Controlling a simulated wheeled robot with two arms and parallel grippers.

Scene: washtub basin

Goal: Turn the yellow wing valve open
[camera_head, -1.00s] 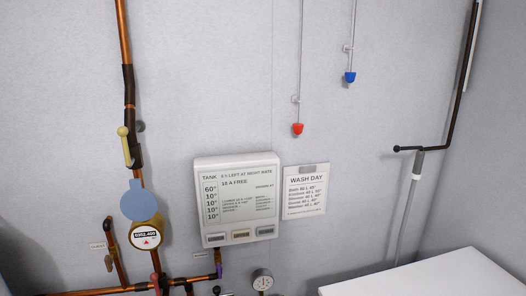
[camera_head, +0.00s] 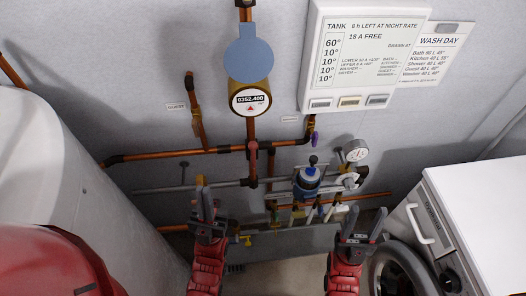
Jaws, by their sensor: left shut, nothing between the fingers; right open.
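My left gripper (camera_head: 206,196) is shut and empty, pointing up in front of the lower pipes. A small yellow piece (camera_head: 200,181) shows right at its fingertips; I cannot tell whether it is a valve wing or whether the gripper touches it. A small yellow fitting (camera_head: 246,240) shows low, just right of the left gripper. I cannot tell which of these, if either, is the yellow wing valve. My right gripper (camera_head: 363,222) is open and empty, further right, below the pressure gauge (camera_head: 355,151).
A copper pipe (camera_head: 180,152) runs across the wall under a water meter (camera_head: 250,100). A blue-topped fitting (camera_head: 307,180) and several small taps sit between my grippers. A white tank (camera_head: 50,150) stands left. A washing machine (camera_head: 430,225) stands right.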

